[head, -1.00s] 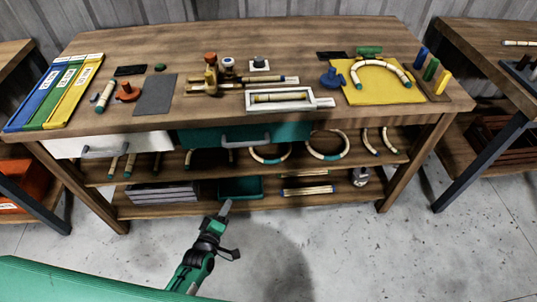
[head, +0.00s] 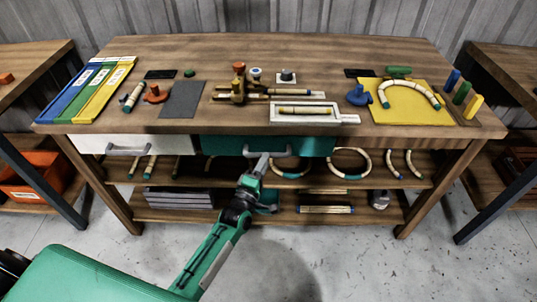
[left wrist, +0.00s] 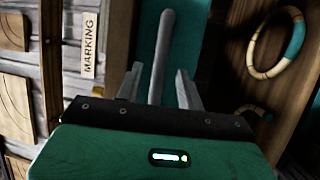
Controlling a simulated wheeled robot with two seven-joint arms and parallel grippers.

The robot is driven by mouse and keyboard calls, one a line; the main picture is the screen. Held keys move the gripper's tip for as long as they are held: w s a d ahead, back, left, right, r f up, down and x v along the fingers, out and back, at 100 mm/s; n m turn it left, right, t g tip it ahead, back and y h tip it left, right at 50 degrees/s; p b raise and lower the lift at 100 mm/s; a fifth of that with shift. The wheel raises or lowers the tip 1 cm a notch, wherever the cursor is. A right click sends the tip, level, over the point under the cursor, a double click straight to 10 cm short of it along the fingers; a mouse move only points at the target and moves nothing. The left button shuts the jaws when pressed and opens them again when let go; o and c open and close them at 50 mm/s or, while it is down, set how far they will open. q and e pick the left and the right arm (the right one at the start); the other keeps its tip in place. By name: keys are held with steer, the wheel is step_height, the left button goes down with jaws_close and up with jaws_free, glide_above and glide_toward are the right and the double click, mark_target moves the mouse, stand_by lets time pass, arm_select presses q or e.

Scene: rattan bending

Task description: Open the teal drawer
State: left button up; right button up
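The teal drawer (head: 310,146) sits under the tabletop, right of the white drawer, and looks shut. Its grey bar handle (head: 285,153) runs across its front. My left gripper (head: 262,164) is at the left part of this handle. In the left wrist view the drawer front (left wrist: 190,35) is behind the handle (left wrist: 164,45), which stands upright in the picture. There the left gripper's fingers (left wrist: 158,85) are apart, one on each side of the handle. I cannot tell whether they touch it. My right gripper is not in view.
The white drawer (head: 90,144) is left of the teal one. The wooden workbench (head: 345,60) carries tools and rattan pieces. The floor in front is clear.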

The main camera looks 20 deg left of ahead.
arm_select(q)
steer(key=shift+x, duration=2)
jaws_close()
